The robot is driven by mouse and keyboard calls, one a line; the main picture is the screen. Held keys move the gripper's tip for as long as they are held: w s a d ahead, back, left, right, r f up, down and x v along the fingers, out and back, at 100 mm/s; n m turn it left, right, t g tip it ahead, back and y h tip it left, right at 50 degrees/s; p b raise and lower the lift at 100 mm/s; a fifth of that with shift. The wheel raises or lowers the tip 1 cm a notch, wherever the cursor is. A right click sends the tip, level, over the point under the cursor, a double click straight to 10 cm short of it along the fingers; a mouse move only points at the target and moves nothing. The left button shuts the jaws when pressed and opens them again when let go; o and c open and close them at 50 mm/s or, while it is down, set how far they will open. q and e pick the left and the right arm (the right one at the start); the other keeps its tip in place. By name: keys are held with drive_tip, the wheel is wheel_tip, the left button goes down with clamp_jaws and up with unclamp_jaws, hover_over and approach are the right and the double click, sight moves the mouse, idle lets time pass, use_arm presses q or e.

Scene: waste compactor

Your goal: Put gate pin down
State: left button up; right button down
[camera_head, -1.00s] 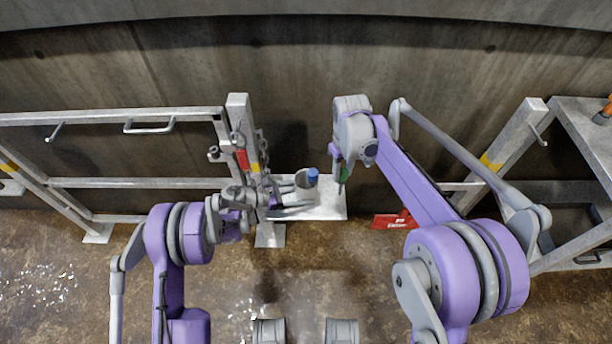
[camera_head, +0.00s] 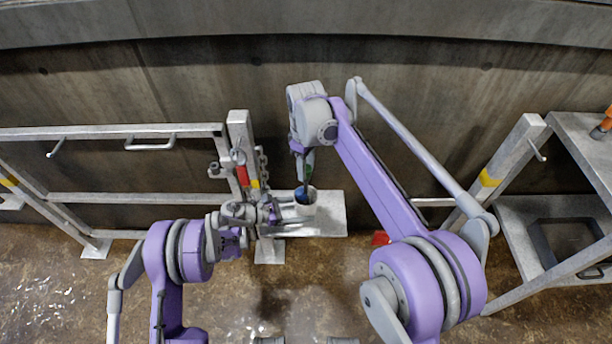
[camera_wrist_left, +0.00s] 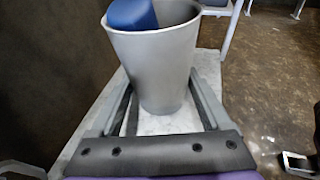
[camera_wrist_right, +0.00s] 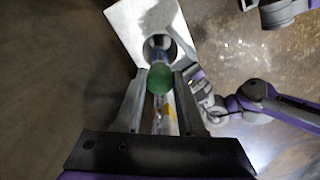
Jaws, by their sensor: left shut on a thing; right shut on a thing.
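A grey cup (camera_head: 306,208) stands upright on a pale metal plate (camera_head: 335,215), with a blue thing (camera_wrist_left: 132,14) inside it. My left gripper (camera_head: 285,222) is shut on the cup, its fingers at either side. My right gripper (camera_head: 303,165) points down just above the cup mouth, shut on a slim thing whose round green end (camera_wrist_right: 160,79) shows between its fingers. Most of that thing is hidden, and I cannot tell whether it touches the cup. I cannot make out the gate pin for certain; small metal fittings and a red piece (camera_head: 242,175) are on the gate post (camera_head: 240,130).
A railed metal gate (camera_head: 110,132) stands at left, with a chain (camera_head: 263,165) by its post. A metal frame with shelves (camera_head: 520,205) stands at right. A concrete wall (camera_head: 440,80) runs behind. A red thing (camera_head: 380,238) on the floor is partly covered by my right arm.

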wheel_tip(320, 180, down, 3)
drive_tip(key=shift+f, duration=0.2)
drive_tip(key=c, duration=0.5)
unclamp_jaws()
drive_tip(key=shift+r, duration=0.1)
wheel_tip(320, 180, up, 12)
drive_tip(key=shift+s+d, duration=0.1)
